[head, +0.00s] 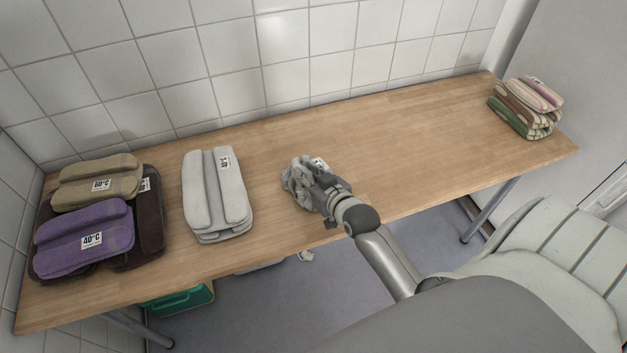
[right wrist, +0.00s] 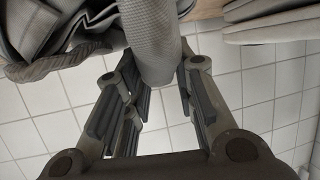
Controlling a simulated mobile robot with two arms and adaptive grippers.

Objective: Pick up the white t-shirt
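A crumpled pale grey-white cloth (head: 297,182), which looks like the t-shirt, lies near the middle of the wooden table. My right gripper (head: 312,182) is over its right side and hides part of it; a small white label shows beside the fingers. In the right wrist view a rounded grey fold of the cloth (right wrist: 154,40) reaches between my right gripper's fingertips (right wrist: 158,68). The fingers look wide apart, one on each side of the fold; whether they touch it is hard to tell. My left gripper is not in view.
On the table (head: 400,140) are a folded white stack (head: 215,195), purple (head: 85,238) and tan (head: 97,181) folded items on dark brown cloth at left, and a mixed stack (head: 526,107) at the right end. A tiled wall closes the back. A green container (head: 180,303) is below.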

